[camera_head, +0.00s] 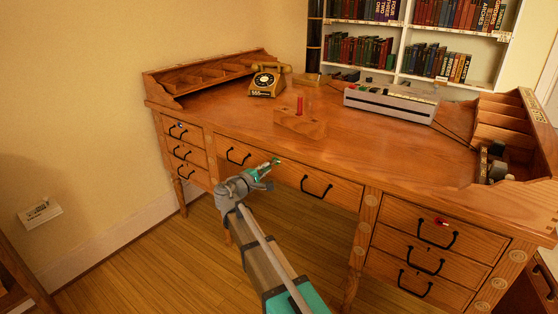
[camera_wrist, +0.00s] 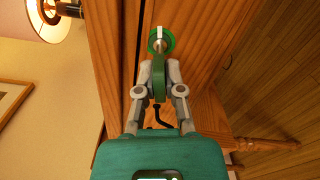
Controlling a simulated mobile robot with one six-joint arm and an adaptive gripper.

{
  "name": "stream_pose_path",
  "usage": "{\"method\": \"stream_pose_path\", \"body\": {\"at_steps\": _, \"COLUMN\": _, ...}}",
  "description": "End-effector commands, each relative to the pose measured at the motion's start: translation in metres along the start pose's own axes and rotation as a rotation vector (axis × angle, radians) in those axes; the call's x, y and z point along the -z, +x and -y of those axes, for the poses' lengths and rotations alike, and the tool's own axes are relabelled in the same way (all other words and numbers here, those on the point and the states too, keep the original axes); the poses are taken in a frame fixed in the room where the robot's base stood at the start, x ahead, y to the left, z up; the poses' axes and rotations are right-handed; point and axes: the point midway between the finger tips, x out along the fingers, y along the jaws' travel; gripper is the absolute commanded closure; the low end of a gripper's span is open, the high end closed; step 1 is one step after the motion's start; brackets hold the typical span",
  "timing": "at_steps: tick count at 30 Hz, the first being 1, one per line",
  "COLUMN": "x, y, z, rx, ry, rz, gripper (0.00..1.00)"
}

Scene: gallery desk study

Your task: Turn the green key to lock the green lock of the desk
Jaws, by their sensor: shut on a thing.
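The green key (camera_wrist: 159,80) stands in the green lock (camera_wrist: 168,38), a green ring around a metal centre on the desk's wooden front in the wrist view. My gripper (camera_wrist: 159,68) is shut on the key's head, one finger on each side. In the head view my gripper (camera_head: 262,174) is at the middle drawer of the desk (camera_head: 388,155), with a bit of green (camera_head: 276,161) showing at its tip. The key's shaft is mostly hidden. A black drawer handle shows just behind the gripper in the wrist view.
A red lock (camera_head: 441,222) is on the right top drawer and a blue one (camera_head: 180,124) on the left top drawer. A wooden block with a red piece (camera_head: 299,124), a telephone (camera_head: 267,80) and a grey device (camera_head: 390,103) stand on the desktop. Open floor lies in front.

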Motion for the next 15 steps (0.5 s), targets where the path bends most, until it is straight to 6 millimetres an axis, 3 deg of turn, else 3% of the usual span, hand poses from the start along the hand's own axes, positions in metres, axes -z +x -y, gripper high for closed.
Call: {"method": "stream_pose_path", "body": {"at_steps": 15, "x": -0.0029, "y": 0.0004, "z": 0.0002, "rx": 0.000, "ry": -0.071, "rz": 0.008, "gripper": 1.00}}
